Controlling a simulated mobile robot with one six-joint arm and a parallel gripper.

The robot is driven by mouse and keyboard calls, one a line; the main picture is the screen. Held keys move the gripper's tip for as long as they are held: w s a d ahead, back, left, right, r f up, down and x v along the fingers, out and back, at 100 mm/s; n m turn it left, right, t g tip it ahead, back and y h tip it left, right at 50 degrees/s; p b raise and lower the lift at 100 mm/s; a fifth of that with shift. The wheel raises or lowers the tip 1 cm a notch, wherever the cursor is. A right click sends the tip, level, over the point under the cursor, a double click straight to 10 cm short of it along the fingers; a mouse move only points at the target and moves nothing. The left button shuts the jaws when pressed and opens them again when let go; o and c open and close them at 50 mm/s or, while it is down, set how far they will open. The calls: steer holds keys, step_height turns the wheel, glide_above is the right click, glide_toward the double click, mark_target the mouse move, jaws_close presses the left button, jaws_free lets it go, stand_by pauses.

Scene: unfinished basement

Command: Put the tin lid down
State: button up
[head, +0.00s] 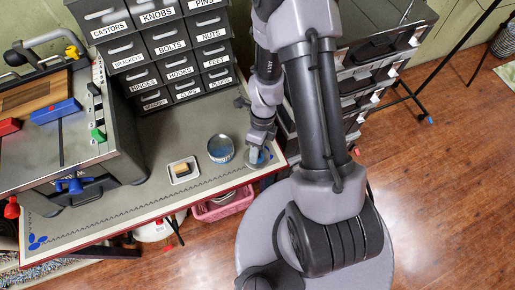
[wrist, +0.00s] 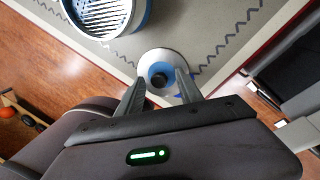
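The tin lid (wrist: 161,62) is a small pale disc with a blue ring and a dark knob at its middle. In the wrist view it lies between and just beyond my fingertips, over the bench top near its corner. My gripper (wrist: 160,84) has its fingers spread, with gaps between them and the dark knob. In the head view my gripper (head: 257,155) is low over the right end of the bench and largely covers the lid. A round tin (head: 221,148) stands just left of it; its ridged part also shows in the wrist view (wrist: 105,14).
A small white dish (head: 183,170) with a yellowish block sits left of the tin. Labelled drawers (head: 165,50) stand behind, and a grey case (head: 110,150) with tools is at left. The bench's red front edge (head: 150,217) is close. A pink basket (head: 222,205) is below.

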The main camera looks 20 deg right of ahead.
step_height(320, 180, up, 28)
steer(key=w+n+t+p, duration=0.3)
steer(key=n+p, duration=0.3)
steer(key=n, duration=0.3)
steer(key=s+a+r+n+t, duration=0.2)
steer(key=s+r+n, duration=0.3)
steer(key=r+n, duration=0.1)
steer(key=s+a+r+n+t, duration=0.2)
steer(key=s+r+n, duration=0.3)
steer(key=r+n, duration=0.2)
steer(key=shift+a+r+n+t, duration=0.15)
steer(key=shift+r+n+t, duration=0.15)
steer(key=shift+n+t, duration=0.1)
step_height(320, 180, down, 6)
steer(key=b, duration=0.6)
